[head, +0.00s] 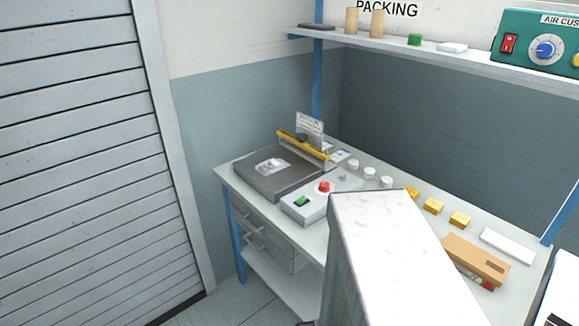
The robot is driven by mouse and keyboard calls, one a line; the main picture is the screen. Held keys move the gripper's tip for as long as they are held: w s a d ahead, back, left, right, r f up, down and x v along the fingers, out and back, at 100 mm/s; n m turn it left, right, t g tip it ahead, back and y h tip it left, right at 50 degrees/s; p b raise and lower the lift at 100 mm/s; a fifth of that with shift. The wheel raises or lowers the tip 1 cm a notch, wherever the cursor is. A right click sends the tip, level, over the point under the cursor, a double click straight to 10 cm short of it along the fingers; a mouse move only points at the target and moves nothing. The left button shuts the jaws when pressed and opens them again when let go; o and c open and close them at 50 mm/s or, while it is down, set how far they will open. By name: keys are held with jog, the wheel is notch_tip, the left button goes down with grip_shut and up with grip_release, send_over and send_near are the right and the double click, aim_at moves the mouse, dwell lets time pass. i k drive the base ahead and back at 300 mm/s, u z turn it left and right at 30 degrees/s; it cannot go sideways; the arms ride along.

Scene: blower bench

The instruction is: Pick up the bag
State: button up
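No bag can be made out for certain. A small clear, shiny item (271,166) lies on the dark flat-topped machine (252,182) at the left end of the bench; it may be a plastic bag, but it is too small to tell. My gripper is not in view, so its distance from this item and its state do not show. A large pale shape in the foreground hides the front middle of the bench.
The bench (226,176) also holds a control box (303,206) with green and red buttons, several white knobs, several yellow blocks (433,205) and a brown box (476,259). A shelf (440,60) runs above. A slatted shutter (80,150) stands left.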

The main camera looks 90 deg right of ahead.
aim_at(269, 168)
jog(key=u, duration=0.45)
jog(key=k, duration=0.25)
jog(key=z, duration=1.65)
jog(key=i, duration=1)
jog(key=z, duration=0.15)
jog(key=k, duration=0.6)
